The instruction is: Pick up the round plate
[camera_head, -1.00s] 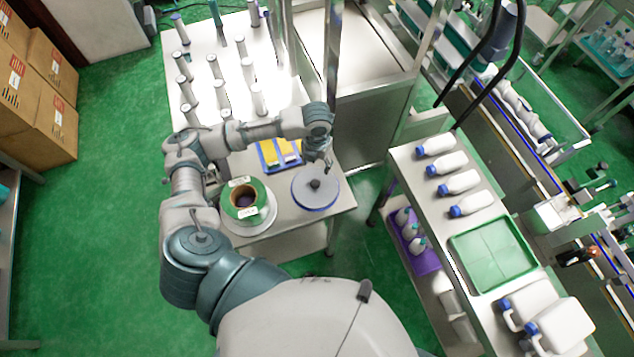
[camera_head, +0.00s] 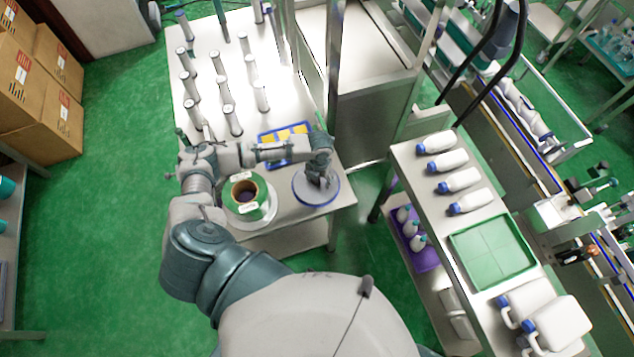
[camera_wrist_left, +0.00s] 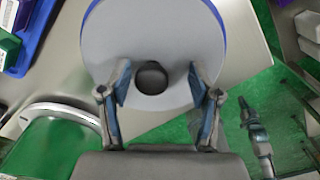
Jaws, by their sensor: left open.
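The round plate (camera_head: 301,192) is a grey disc with a blue rim and a dark round knob at its centre. It lies on the white table near its front right corner. My left gripper (camera_head: 319,181) is directly over the plate in the head view and hides much of its middle. In the left wrist view the plate (camera_wrist_left: 160,32) fills the upper middle, and the dark knob (camera_wrist_left: 151,78) shows between the fingers. My left gripper (camera_wrist_left: 160,88) is open, one finger on each side of the knob. I cannot tell whether the fingers touch it. My right gripper is not in view.
A green roll (camera_head: 244,196) on a white round base stands just left of the plate. A blue tray with yellow pieces (camera_head: 286,141) lies behind. A metal post rises behind the plate.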

